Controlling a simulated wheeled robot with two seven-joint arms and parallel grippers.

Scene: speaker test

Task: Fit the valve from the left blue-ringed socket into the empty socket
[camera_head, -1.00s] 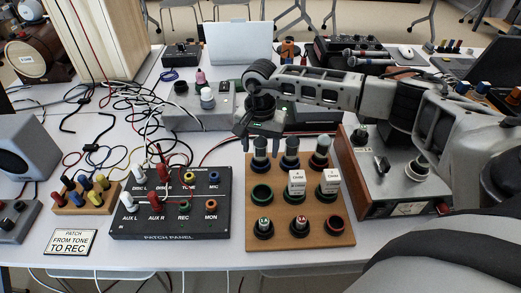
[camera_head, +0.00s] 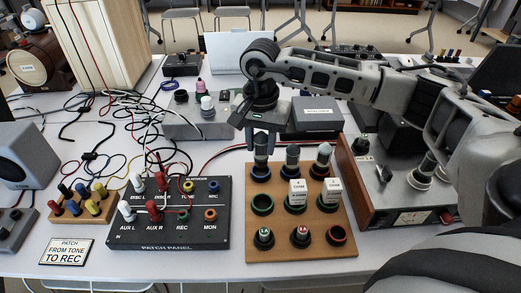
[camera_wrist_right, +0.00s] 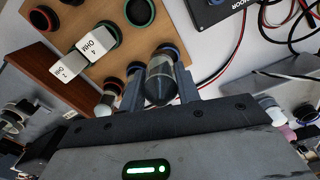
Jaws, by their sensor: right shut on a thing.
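My right gripper (camera_head: 262,137) is shut on a grey, dark-topped valve (camera_head: 261,152) over the left blue-ringed socket (camera_head: 261,174) in the back row of a wooden board (camera_head: 285,255). The held valve stands upright, its top higher than its neighbours'. I cannot tell whether its base is clear of the socket. The valve (camera_wrist_right: 160,78) also shows between the fingers in the right wrist view. A green-ringed socket (camera_head: 262,205) in the middle row is empty, as is a red-ringed socket (camera_head: 337,235) at front right. My left gripper is not in view.
Two similar valves (camera_head: 292,157) (camera_head: 323,155) stand in the other back sockets. Two white labelled blocks (camera_head: 297,192) (camera_head: 332,190) rise from the middle row. A black patch panel (camera_head: 205,238) is left of the board, and a wood-sided metal device (camera_head: 405,190) is close on the right.

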